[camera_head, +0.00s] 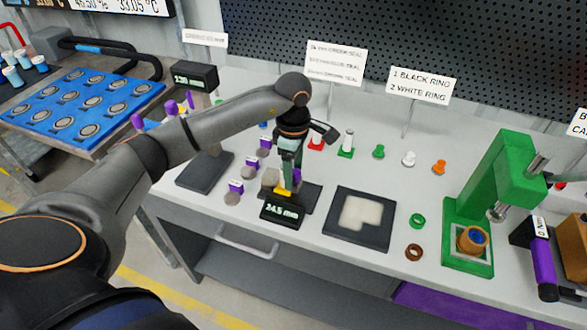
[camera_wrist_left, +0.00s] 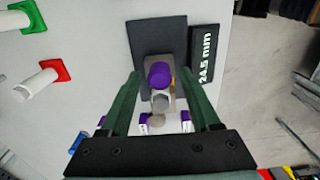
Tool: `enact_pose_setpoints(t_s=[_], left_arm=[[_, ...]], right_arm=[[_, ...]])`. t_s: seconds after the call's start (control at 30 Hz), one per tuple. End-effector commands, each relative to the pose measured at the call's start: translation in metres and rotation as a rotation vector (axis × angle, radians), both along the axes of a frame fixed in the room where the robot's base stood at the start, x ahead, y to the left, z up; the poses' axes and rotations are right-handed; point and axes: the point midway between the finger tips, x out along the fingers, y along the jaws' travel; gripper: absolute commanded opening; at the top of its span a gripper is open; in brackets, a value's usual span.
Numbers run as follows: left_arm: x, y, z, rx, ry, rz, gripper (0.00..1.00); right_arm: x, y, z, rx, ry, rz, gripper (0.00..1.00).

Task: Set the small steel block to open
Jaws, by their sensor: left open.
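The small steel block appears to be the grey-tan block (camera_head: 271,177) on a dark plate behind the 24.5 mm display (camera_head: 283,212). In the left wrist view a purple round knob (camera_wrist_left: 160,74) and a grey hex-shaped part (camera_wrist_left: 161,102) show on top of a grey-tan body. My left gripper (camera_head: 290,178) points down over the dark plate. In the left wrist view my left gripper (camera_wrist_left: 158,76) is open, with its green fingers on either side of the knob and apparently apart from it. The fingers partly hide the block in the head view. My right gripper is not in view.
A dark tray (camera_head: 378,233) with a pale insert lies to the right, and a green press (camera_head: 502,185) stands farther right. Small purple-and-white labelled parts (camera_head: 236,187) sit close on the left. Several coloured seals stand along the back of the bench.

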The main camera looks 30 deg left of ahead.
Motion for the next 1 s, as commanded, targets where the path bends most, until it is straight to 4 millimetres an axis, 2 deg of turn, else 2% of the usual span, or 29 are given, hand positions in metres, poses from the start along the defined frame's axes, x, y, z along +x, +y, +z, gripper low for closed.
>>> enact_pose_setpoints(t_s=[0.17, 0.73, 1.0], left_arm=[[0.0, -0.0002, -0.0001, 0.0, 0.0, 0.0, 0.63], [0.0001, -0.0003, 0.0005, -0.001, 0.0, 0.0, 0.0], [0.0002, -0.0003, 0.0006, -0.001, 0.0, 0.0, 0.0]], right_arm=[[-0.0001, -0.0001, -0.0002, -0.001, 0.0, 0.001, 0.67], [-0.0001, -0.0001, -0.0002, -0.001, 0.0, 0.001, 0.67], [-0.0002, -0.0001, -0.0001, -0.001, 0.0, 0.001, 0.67]])
